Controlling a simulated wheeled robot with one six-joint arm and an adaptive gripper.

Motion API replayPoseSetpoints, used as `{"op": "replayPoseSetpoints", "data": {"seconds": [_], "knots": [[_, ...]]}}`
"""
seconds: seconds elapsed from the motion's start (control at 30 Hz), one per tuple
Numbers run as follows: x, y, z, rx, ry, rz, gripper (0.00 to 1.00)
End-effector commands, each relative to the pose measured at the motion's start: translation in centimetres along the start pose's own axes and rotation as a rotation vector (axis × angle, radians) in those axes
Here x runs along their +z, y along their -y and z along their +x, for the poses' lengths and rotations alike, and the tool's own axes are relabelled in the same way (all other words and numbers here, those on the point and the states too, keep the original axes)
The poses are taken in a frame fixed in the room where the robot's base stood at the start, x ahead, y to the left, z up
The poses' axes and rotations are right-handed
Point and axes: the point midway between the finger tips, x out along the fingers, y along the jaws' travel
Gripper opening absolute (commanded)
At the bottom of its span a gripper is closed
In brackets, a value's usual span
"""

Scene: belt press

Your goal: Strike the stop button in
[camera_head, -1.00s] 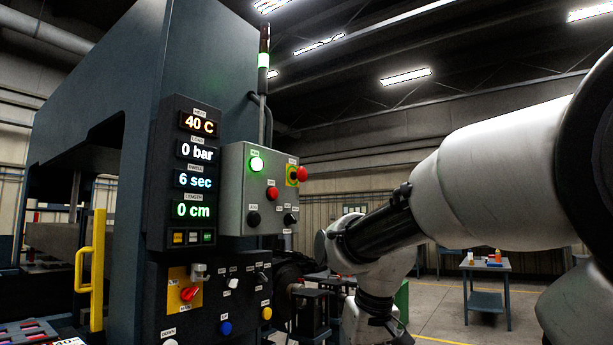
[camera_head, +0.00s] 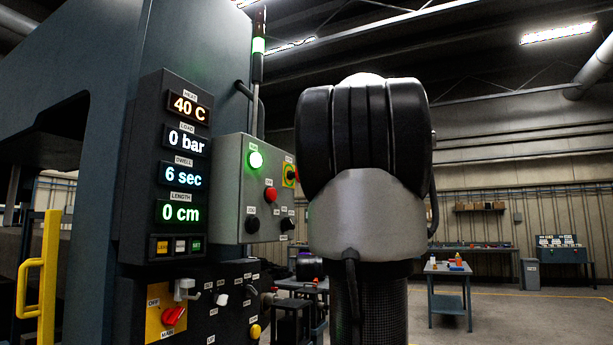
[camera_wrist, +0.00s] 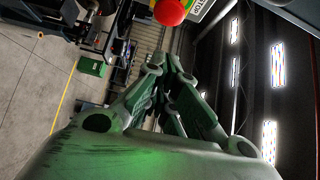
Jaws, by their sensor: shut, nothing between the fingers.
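The grey control box (camera_head: 236,200) on the press carries a lit green button (camera_head: 255,160) and, below it, a red button (camera_head: 270,194). The head view hides the gripper behind my arm.
The display panel (camera_head: 176,165) reads 40 C, 0 bar, 6 sec, 0 cm. Below it are a red rotary switch (camera_head: 173,315) and a lower control panel. A yellow handle (camera_head: 48,275) stands at left. A small table (camera_head: 448,270) stands on open floor at right.

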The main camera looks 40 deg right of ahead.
Motion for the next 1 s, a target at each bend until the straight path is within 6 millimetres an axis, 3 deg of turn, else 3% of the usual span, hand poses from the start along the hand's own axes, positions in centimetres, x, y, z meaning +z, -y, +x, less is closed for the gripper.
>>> {"op": "replayPoseSetpoints", "data": {"seconds": [0.47, 0.93, 1.0], "knots": [[0.1, -0.1, 0.8, 0.003, 0.002, 0.009, 0.0], [0.2, -0.2, 10.1, 0.005, 0.004, 0.008, 0.0], [1.1, -0.1, 10.9, 0.004, 0.006, 0.007, 0.0]]}}
